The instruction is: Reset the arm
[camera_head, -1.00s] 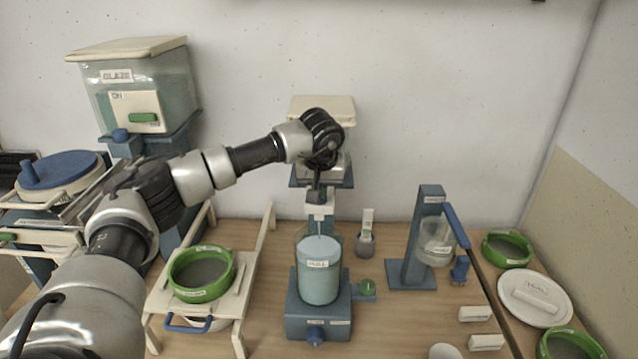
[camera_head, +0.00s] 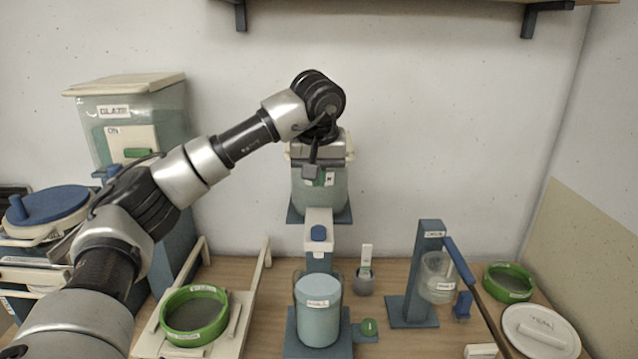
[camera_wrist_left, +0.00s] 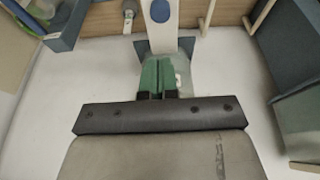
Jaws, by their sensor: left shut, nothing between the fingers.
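My left arm comes in from the left in the head view. Its gripper (camera_head: 317,176) hangs in front of the middle glaze container (camera_head: 333,196), above the blue-and-white dispenser (camera_head: 318,236). In the left wrist view the green fingertips (camera_wrist_left: 159,76) are together with nothing between them. Part of the container is hidden behind my wrist. My right gripper does not show.
A large glaze container (camera_head: 160,118) stands at the left. A pale blue cup (camera_head: 319,310) stands below the dispenser. A green-rimmed sieve (camera_head: 194,337) sits on a rack. A blue stand (camera_head: 426,275) is to the right. A shelf (camera_head: 400,3) runs overhead.

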